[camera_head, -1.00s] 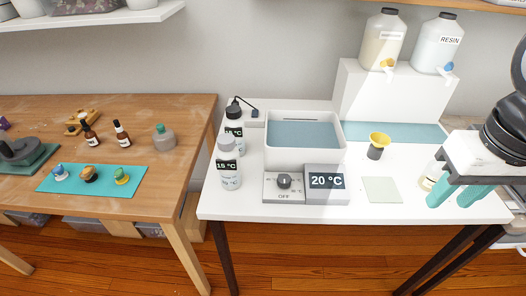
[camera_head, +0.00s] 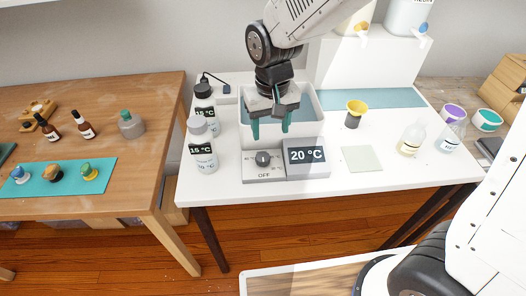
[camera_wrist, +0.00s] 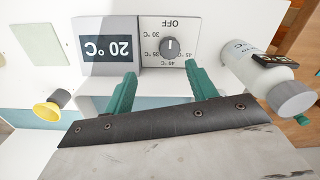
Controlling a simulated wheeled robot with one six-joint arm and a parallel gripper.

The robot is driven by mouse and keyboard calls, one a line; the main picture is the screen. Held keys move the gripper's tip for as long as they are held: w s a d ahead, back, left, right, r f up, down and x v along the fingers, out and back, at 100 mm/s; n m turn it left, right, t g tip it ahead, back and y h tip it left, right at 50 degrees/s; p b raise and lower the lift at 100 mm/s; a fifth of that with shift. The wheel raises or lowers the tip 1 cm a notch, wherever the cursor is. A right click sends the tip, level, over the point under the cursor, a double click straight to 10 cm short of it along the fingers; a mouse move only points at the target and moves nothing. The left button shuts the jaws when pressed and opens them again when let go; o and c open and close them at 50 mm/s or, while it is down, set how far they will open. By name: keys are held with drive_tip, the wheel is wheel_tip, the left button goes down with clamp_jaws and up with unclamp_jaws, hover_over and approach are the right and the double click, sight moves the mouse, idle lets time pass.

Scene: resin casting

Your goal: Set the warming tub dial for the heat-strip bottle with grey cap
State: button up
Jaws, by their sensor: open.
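The dial knob (camera_head: 263,158) is dark and round on a grey panel in front of the warming tub (camera_head: 312,128). The knob also shows in the wrist view (camera_wrist: 170,46), with OFF and several temperature marks around it; its pale mark seems to point at OFF. The display (camera_head: 306,155) beside it reads 20 °C. The grey-capped bottle (camera_head: 203,160) stands left of the panel, with a black strip that seems to read 15 °C; its lower print is too small. My gripper (camera_head: 270,128) is open and empty above the tub's front, with teal fingers (camera_wrist: 160,72) pointing down, apart from the knob.
A black-capped bottle (camera_head: 204,92) with a similar strip stands behind the grey-capped one. A yellow funnel cup (camera_head: 355,112), a pale mat (camera_head: 362,158) and clear bottles (camera_head: 411,140) are to the right. A wooden table (camera_head: 140,165) is on the left.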

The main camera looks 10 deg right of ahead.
sight(263, 156)
drive_tip(key=shift+w+a+f, duration=0.25)
drive_tip(key=shift+a+f, duration=0.7)
drive_tip(key=shift+f, duration=0.1)
wheel_tip(263, 156, down, 8)
drive_tip(key=shift+r, duration=0.15)
drive_tip(key=c, duration=1)
